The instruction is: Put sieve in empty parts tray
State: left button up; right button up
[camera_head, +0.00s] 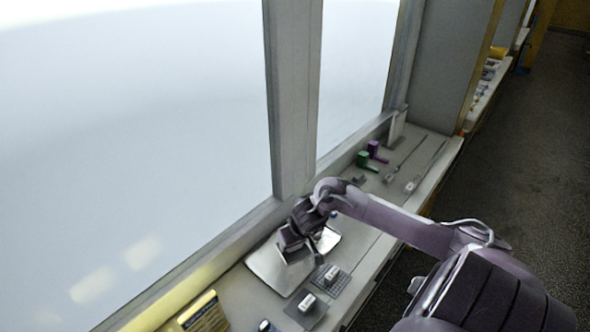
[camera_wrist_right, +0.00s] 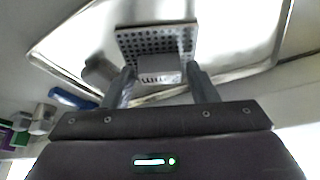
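The shiny shallow metal tray (camera_head: 268,272) lies on the counter below my right gripper (camera_head: 298,240). In the right wrist view the tray (camera_wrist_right: 240,60) fills the upper part. A dark perforated plate with a grey block handle, the sieve (camera_wrist_right: 128,42), shows within the tray's outline there. Its handle is between the fingers of my right gripper (camera_wrist_right: 160,85). The fingers look apart, with narrow gaps on both sides of the handle. Whether the plate rests on the tray floor is hard to tell. My gripper hides the sieve in the head view. My left gripper is not seen.
A mesh plate with a white handle (camera_head: 340,287) and a grey plate with a white handle (camera_head: 296,309) lie right of the tray. A yellow-framed sign (camera_head: 205,314) is front left. Tall windows border the counter.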

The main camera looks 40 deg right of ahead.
jog(key=shift+o, duration=0.7)
jog(key=shift+r, duration=0.1)
jog(key=shift+r, duration=0.2)
jog(key=p+v, duration=0.1)
jog(key=v, duration=1.1)
jog(key=shift+p, duration=0.4)
jog(key=shift+f, duration=0.15)
